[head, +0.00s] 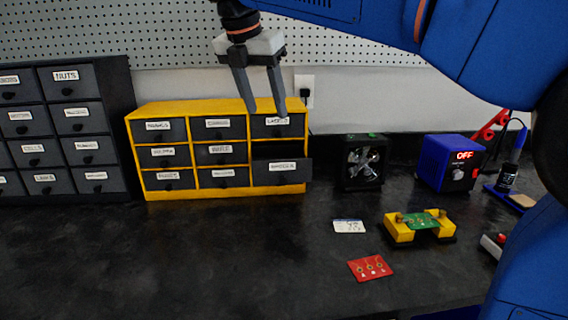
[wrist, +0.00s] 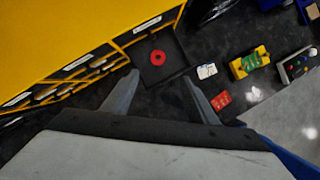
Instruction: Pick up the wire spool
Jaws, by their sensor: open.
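A red ring-shaped spool (wrist: 157,57) lies inside a pulled-out dark drawer (wrist: 179,46) in the wrist view. In the head view the drawer's front (head: 282,172) sticks out low in the right column of a yellow drawer cabinet (head: 190,194). The spool is hidden in that view. My gripper (head: 267,113) is open and empty, pointing down, above the drawer and near the cabinet's top right. In the wrist view its fingertips (wrist: 160,76) are spread, with the spool just beyond the gap between them.
A black fan box (head: 362,162) and a blue power unit (head: 447,163) stand right of the cabinet. A yellow holder (head: 400,230) with a green board, a white card (head: 349,226) and a red board (head: 371,267) lie in front. The front left worktop is clear.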

